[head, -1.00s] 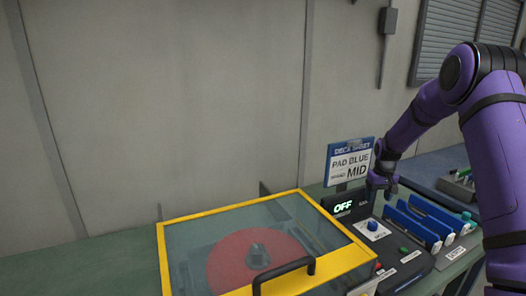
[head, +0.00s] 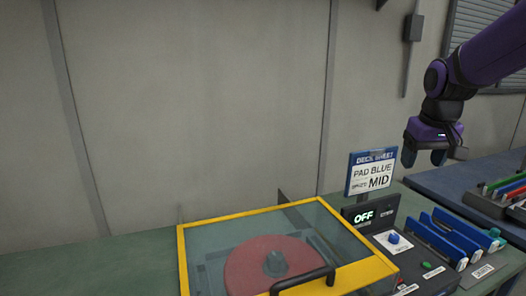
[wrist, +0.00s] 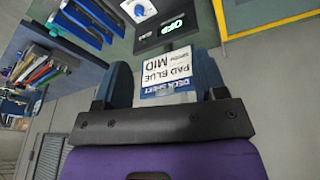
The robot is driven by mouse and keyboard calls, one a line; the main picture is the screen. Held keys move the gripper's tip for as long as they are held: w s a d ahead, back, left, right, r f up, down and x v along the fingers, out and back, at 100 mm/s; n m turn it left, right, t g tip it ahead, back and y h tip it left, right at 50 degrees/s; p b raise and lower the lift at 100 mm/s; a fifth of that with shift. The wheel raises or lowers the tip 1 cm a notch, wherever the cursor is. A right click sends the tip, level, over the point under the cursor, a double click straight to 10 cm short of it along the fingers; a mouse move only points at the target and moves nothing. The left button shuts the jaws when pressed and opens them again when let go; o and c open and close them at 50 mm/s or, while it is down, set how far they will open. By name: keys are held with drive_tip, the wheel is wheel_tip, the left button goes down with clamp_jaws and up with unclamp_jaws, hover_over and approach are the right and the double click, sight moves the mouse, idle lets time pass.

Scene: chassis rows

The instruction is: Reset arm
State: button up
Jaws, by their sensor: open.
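My gripper (head: 424,157) hangs in the air at the right of the head view, above and to the right of the deck sheet sign (head: 371,174). Its two dark blue fingers are apart with nothing between them. In the wrist view my gripper (wrist: 165,85) shows open, with the sign (wrist: 168,72) visible beyond the gap between the fingers. My purple arm reaches in from the upper right. The control box display (head: 363,216) below the sign reads OFF.
A machine with a yellow-framed clear lid (head: 205,222) and dark handle (head: 303,280) covers a red disc (head: 262,268). Blue pads stand in a rack (head: 438,240) right of the control knob (head: 393,238). A tray of coloured items (head: 500,195) lies farther right. The air before the wall is free.

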drive_tip(key=s+a+r+t, duration=0.1)
drive_tip(key=s+a, duration=0.1)
drive_tip(key=s, duration=0.9)
drive_tip(key=s+a+t, duration=0.1)
drive_tip(key=s+a, duration=0.2)
drive_tip(key=s, duration=0.9)
drive_tip(key=shift+s+r+y, duration=0.3)
drive_tip(key=shift+r+y, duration=0.1)
